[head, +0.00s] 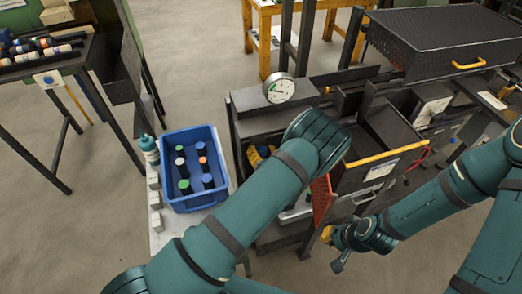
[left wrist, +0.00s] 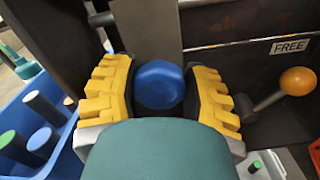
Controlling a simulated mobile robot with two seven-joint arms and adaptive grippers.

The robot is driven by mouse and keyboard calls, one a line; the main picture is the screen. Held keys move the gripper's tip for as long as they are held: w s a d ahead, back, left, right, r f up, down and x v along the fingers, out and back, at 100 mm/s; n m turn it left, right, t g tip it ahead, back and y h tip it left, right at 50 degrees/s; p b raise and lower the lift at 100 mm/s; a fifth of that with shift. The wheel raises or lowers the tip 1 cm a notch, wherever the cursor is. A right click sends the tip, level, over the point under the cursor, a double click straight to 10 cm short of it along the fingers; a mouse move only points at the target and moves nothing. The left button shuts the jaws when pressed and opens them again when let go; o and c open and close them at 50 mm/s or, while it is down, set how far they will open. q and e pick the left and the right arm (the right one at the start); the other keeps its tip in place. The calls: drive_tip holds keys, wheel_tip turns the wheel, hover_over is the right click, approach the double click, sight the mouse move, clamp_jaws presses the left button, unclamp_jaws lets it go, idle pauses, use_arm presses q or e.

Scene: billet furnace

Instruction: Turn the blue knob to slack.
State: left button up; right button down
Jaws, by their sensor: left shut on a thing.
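The blue knob (left wrist: 160,84) sits on the dark machine front in the left wrist view, between the yellow ribbed fingers of my left gripper. The left gripper is shut on it, with one finger on each side. In the head view the left gripper (head: 260,154) is at the machine's left end, mostly behind my left arm, and the knob is hidden there. My right gripper (head: 334,246) hangs low in front of the machine, apart from it; its jaws are too small to judge.
A lever with an orange ball (left wrist: 298,81) stands right of the knob, below a FREE label (left wrist: 290,46). A round dial (head: 278,88) tops the machine. A blue crate (head: 188,200) with several capped cylinders stands on the left. An orange-red flap (head: 322,198) hangs at the machine front.

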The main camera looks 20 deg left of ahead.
use_arm(q)
drive_tip(key=shift+n, duration=0.3)
use_arm(e)
drive_tip(key=shift+f, duration=0.2)
use_arm(q)
drive_tip(key=n+b, duration=0.3)
drive_tip(key=n, duration=0.2)
drive_tip(key=shift+s+a+f+n, duration=0.1)
drive_tip(key=shift+n, duration=0.3)
drive_tip(key=n+b, duration=0.3)
drive_tip(key=n, duration=0.1)
drive_tip(key=shift+a+f, duration=0.1)
drive_tip(key=n+b, duration=0.6)
drive_tip(key=b, duration=0.1)
drive_tip(key=shift+s+f+n, duration=0.1)
drive_tip(key=shift+f+n, duration=0.05)
drive_tip(key=shift+n, duration=0.25)
drive_tip(key=n+b, duration=0.2)
drive_tip(key=b, duration=0.1)
drive_tip(key=shift+a, duration=0.1)
drive_tip(key=shift+n+b, duration=1.4)
drive_tip(key=shift+n, duration=0.1)
use_arm(e)
wheel_tip(320, 180, down, 19)
drive_tip(key=shift+s+a, duration=0.25)
drive_tip(key=shift+s, duration=0.2)
drive_tip(key=shift+f, duration=0.1)
use_arm(q)
drive_tip(key=o, duration=0.9)
